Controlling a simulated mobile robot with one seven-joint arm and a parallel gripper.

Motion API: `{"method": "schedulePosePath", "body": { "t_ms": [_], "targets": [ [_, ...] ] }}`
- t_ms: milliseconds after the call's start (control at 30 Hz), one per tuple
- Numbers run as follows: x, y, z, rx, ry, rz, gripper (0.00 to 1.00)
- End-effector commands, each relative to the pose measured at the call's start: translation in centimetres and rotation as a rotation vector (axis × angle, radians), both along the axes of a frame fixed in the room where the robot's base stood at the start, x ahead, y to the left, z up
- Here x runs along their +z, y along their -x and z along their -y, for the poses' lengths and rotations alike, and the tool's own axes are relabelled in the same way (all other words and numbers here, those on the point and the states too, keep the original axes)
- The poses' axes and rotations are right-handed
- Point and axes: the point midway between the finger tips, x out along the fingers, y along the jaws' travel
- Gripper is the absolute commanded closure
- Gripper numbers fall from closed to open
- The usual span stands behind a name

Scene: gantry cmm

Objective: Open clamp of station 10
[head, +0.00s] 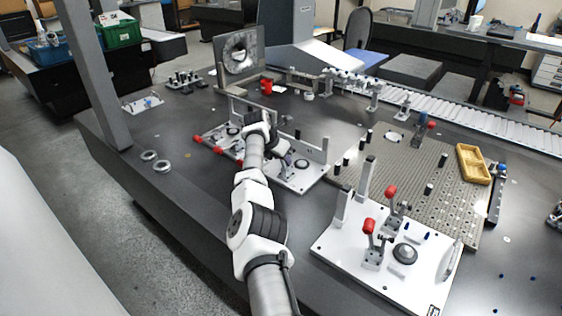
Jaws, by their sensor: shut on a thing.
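My gripper (265,130) is over the left white fixture plate (305,183). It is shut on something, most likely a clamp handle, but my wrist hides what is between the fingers. Red clamp knobs show along this plate's near-left edge: one at the far end (197,139), one in the middle (218,150), and one close to my arm. A second white fixture plate (330,243) lies at the front right, with two toggle clamps whose red knobs (369,226) (390,192) stand up. Its corner label (433,310) is too small to read, so I cannot tell which plate is station 10.
A perforated metal plate (425,190) with black pegs lies to the right, with a yellow tray (473,163) on it. Two metal rings (162,166) lie on the table at left. A grey post (95,75) stands at the left edge. The dark table is clear front left.

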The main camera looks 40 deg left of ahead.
Motion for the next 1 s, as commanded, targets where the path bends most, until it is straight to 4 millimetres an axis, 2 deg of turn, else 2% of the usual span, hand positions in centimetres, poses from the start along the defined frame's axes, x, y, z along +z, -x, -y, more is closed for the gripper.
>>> {"method": "schedulePosePath", "body": {
  "t_ms": [933, 967, 1000],
  "targets": [
    [0.31, -0.15, -0.01, -0.001, -0.007, -0.062, 1.00],
    [0.32, -0.16, 0.00, -0.001, -0.007, -0.062, 0.61],
    [0.32, -0.17, 0.00, -0.001, -0.007, -0.062, 0.55]
  ]
}}
